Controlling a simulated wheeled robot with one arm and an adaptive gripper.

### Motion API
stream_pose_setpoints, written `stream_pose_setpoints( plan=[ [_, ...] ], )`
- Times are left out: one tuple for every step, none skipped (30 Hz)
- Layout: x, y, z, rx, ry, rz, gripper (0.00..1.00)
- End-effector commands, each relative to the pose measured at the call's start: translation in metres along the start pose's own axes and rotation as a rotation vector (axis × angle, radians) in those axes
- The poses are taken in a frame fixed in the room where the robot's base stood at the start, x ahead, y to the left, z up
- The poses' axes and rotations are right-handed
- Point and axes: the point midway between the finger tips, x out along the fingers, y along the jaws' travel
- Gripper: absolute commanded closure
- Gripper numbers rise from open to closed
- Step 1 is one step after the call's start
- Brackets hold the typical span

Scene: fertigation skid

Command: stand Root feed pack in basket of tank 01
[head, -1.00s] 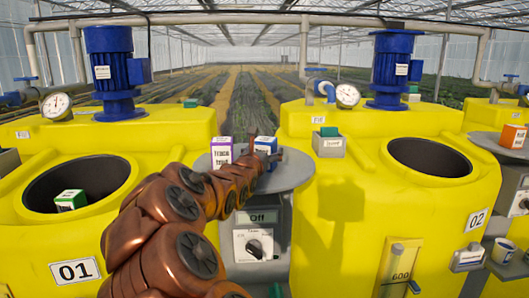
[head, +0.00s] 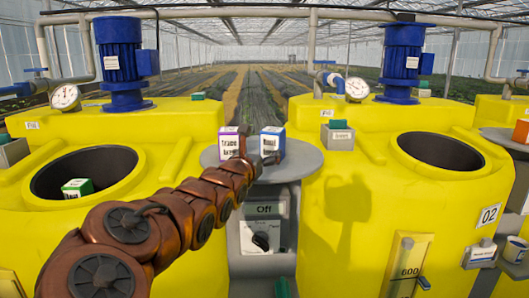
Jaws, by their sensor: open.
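The Root feed pack (head: 272,141) is a small white box with a blue top. It stands upright on a round grey shelf (head: 300,160) between the two yellow tanks. My gripper (head: 260,156) is open at the shelf, close in front of the Root feed pack's lower part; I cannot tell whether it touches. Tank 01 (head: 150,128) is the yellow tank on the left. Its round dark opening (head: 112,160) holds a green-topped pack (head: 77,187). My arm covers the tank's front, and its number does not show.
A purple-topped pack (head: 231,142) stands just left of the Root feed pack, partly behind my gripper. Tank 02 (head: 345,190) is on the right with its own opening (head: 440,152). A grey control box (head: 262,232) is below the shelf. Blue motors (head: 119,62) rise behind.

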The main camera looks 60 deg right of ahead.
Motion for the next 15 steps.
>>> stream_pose_setpoints(
  plan=[
    [-0.0045,0.0001,0.0008,-0.001,-0.004,0.001,0.08],
    [-0.0064,-0.0002,0.0013,0.0,-0.005,0.0,0.08],
    [-0.0085,-0.0003,0.0018,0.0,-0.006,0.0,0.08],
    [-0.0097,-0.0003,0.002,0.0,-0.006,0.0,0.08],
    [-0.0108,-0.0002,0.0022,0.001,-0.006,0.001,0.08],
    [-0.0118,-0.0001,0.0022,0.001,-0.006,0.001,0.08],
    [-0.0123,-0.0002,0.0023,0.002,-0.006,0.001,0.08],
    [-0.0126,-0.0002,0.0022,0.002,-0.005,0.001,0.08],
    [-0.0129,-0.0003,0.0022,0.002,-0.005,0.001,0.08],
    [-0.0129,-0.0004,0.0021,0.002,-0.005,0.0,0.08],
    [-0.0129,-0.0004,0.0021,0.002,-0.005,0.0,0.08],
    [-0.0128,-0.0003,0.002,0.002,-0.005,0.0,0.08],
    [-0.0127,-0.0004,0.0019,0.002,-0.004,0.0,0.08],
    [-0.0127,-0.0004,0.002,0.003,-0.004,0.0,0.08],
    [-0.0131,-0.0002,0.0024,0.008,-0.005,0.001,0.08]
  ],
)
